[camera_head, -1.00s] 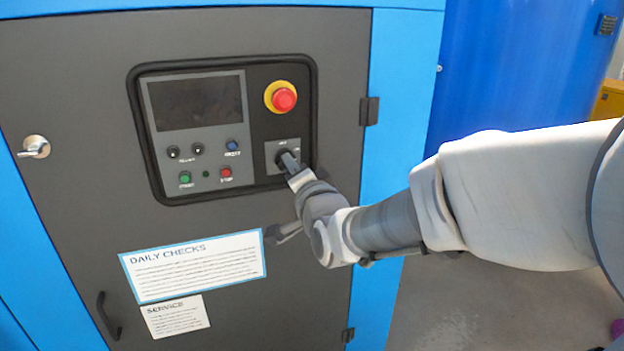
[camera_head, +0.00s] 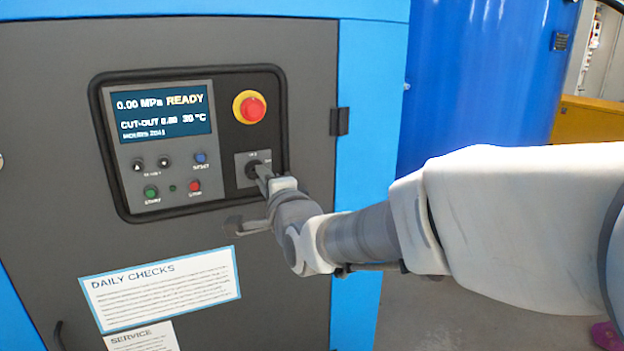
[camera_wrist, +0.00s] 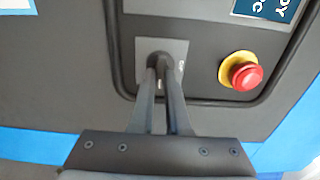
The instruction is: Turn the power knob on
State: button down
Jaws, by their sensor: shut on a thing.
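The power knob (camera_head: 254,169) is a black rotary knob on a grey square plate at the lower right of the control panel. It also shows in the wrist view (camera_wrist: 159,60), partly hidden by the fingers. My gripper (camera_head: 262,176) is at the knob, its fingers closed around it; the fingers also show in the wrist view (camera_wrist: 160,80). The display (camera_head: 162,113) is lit and reads 0.00 MPa READY, with a cut-out line and 39 °C below.
A red emergency stop button (camera_head: 252,107) on a yellow ring sits just above the knob. Small buttons, including a green one (camera_head: 151,192) and a red one (camera_head: 194,186), lie to the left. A door handle (camera_head: 247,227) sits below the panel.

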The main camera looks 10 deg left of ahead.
jog(key=c, duration=0.9)
grip_release()
jog(key=shift+s, duration=0.1)
jog(key=b+v, duration=0.2)
jog(key=v, duration=1.5)
jog(key=shift+s, duration=0.1)
